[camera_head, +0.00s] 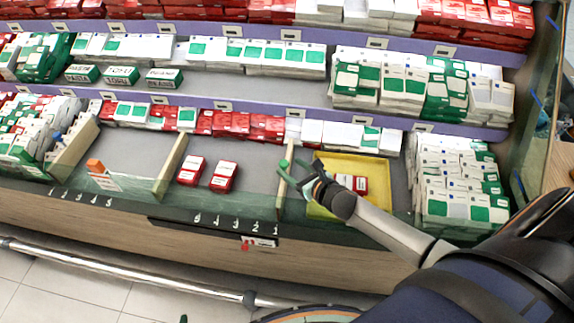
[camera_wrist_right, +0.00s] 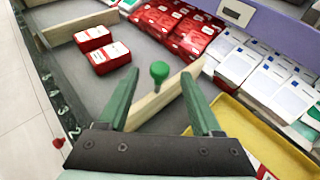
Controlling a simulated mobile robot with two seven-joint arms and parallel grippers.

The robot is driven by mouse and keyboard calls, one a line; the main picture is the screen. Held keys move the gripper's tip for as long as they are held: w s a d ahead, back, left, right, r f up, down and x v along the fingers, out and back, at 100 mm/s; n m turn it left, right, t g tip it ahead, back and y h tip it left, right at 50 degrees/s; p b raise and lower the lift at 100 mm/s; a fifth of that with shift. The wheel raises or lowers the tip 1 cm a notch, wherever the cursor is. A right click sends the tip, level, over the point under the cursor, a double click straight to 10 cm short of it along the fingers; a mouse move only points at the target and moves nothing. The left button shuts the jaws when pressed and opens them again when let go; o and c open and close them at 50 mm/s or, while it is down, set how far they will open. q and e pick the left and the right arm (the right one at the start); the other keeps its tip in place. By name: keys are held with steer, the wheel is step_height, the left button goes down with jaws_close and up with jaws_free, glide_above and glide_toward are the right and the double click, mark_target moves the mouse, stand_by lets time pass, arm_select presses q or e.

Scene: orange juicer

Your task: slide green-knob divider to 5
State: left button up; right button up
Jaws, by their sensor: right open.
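The divider (camera_head: 284,184) is a thin pale wooden board standing across the lower shelf bay. Its green knob (camera_head: 284,163) shows beside my gripper. In the wrist view the green knob (camera_wrist_right: 159,70) rises from the divider (camera_wrist_right: 166,97). My right gripper (camera_head: 294,174) is open and empty at the divider. In the wrist view its green fingers (camera_wrist_right: 160,76) appear on either side of the knob; contact cannot be judged. Number marks (camera_head: 235,223) run along the front edge. The divider is near the 1 at their right end; the leftmost mark looks like 5. My left gripper is out of view.
Two red-and-white boxes (camera_head: 206,173) stand in the bay left of the divider. A yellow tray (camera_head: 372,163) with red boxes lies right of it. Grey shelf floor is clear between boxes and divider.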

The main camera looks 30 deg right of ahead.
mark_target(285, 164)
steer(key=shift+x, duration=1.6)
steer(key=shift+r, duration=0.1)
jaws_close()
